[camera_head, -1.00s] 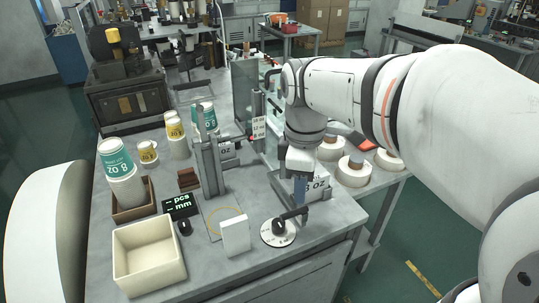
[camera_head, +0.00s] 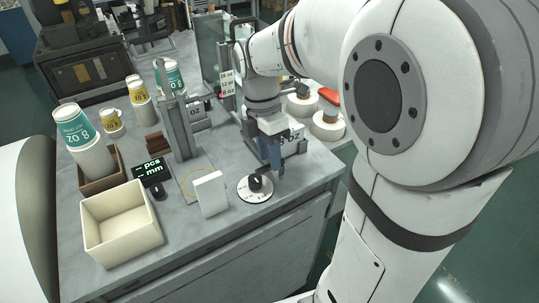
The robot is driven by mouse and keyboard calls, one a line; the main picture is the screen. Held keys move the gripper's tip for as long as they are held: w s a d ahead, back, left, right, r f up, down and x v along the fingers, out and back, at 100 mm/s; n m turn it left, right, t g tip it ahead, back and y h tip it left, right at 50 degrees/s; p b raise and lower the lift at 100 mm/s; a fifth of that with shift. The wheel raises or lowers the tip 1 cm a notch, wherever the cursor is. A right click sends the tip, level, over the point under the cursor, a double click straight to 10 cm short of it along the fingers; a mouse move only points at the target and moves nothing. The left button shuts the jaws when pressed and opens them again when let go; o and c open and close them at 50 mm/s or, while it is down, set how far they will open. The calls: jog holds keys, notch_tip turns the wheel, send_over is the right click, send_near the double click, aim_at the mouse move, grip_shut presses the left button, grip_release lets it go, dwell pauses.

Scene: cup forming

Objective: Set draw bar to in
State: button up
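A round white dial (camera_head: 246,194) with a black knob (camera_head: 256,182) lies flat near the front right of the grey bench top. I cannot tell for certain which part is the draw bar. My gripper (camera_head: 272,170) points down just behind and right of the dial, with its blue-grey fingers low over the bench. It hides part of a block with an "oz" label (camera_head: 294,136) behind it. The fingers are small and dark here, so I cannot tell whether they are open, shut or touching the knob's arm.
A cream open box (camera_head: 122,222), a white upright card (camera_head: 210,193) and a small display (camera_head: 152,172) stand left of the dial. A metal upright post (camera_head: 180,125) and stacks of cups stand behind. The bench's front edge is close.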

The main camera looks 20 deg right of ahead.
jog(key=shift+s+f, duration=0.1)
jog(key=shift+f, duration=0.35)
jog(key=shift+c, duration=0.3)
grip_shut()
